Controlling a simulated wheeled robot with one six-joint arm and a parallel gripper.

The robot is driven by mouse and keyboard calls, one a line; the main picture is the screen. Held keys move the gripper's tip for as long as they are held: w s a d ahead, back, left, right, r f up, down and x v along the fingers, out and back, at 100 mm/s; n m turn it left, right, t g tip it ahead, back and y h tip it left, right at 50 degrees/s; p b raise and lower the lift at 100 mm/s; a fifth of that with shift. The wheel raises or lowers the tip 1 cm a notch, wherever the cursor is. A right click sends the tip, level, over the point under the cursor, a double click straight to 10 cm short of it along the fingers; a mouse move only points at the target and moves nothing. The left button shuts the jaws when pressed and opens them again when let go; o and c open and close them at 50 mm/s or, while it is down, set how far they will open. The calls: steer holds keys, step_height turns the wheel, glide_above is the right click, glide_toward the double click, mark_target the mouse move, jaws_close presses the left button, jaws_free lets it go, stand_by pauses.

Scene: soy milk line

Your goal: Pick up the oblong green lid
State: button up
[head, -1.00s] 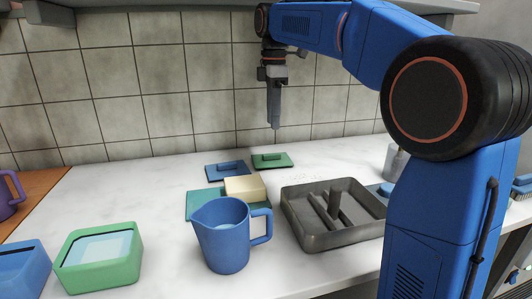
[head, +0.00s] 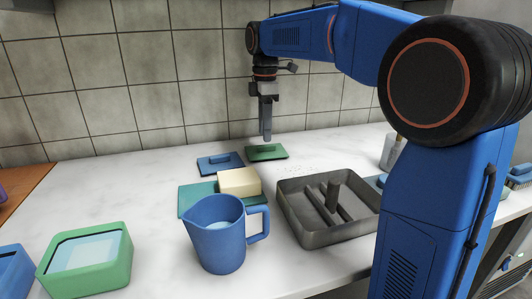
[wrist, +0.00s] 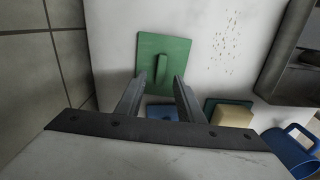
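The oblong green lid (head: 267,152) is a flat rectangle with a raised bar handle, lying on the white counter near the tiled wall. It also shows in the wrist view (wrist: 172,51), its handle lying between the lines of my two fingers. My gripper (head: 266,139) points down just above the lid in the head view. In the wrist view my gripper (wrist: 157,86) has its two fingers apart with nothing between them; the tips are near the lid's lower edge. The exact height above the lid is hard to tell.
A blue lid (head: 220,164) lies close to the left of the green one. A pale block (head: 239,181) sits on a teal board (head: 195,202). A blue pitcher (head: 220,240), a dark metal tray (head: 310,237) and a green container (head: 85,262) stand nearer.

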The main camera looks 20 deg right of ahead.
mark_target(266, 150)
steer(key=shift+d+f, duration=0.15)
steer(key=shift+f, duration=1.95)
jaws_close()
